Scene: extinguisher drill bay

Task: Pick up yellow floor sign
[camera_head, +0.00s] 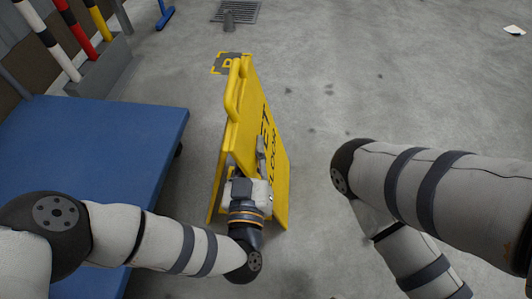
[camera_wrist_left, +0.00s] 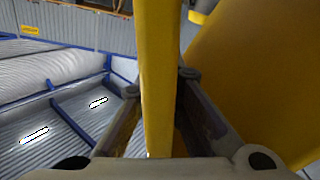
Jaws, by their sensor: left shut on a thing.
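The yellow floor sign (camera_head: 264,130) stands folded on the concrete floor in the middle of the head view, with dark lettering on its face and a loop handle at its top. My left gripper (camera_head: 254,165) is at the sign's near side edge. In the left wrist view the left gripper (camera_wrist_left: 160,110) is shut on a yellow upright bar of the sign (camera_wrist_left: 157,60), with one finger on each side. A broad yellow panel (camera_wrist_left: 255,70) shows to the right of it. My right arm comes in from the right in the head view, but its gripper is out of view.
A blue platform (camera_head: 110,140) stands close to the left of the sign. Striped and red posts (camera_head: 75,25) stand in a grey base behind it. A floor marking (camera_head: 228,63) and a drain grate (camera_head: 236,11) lie beyond the sign. The floor to the right is mostly clear.

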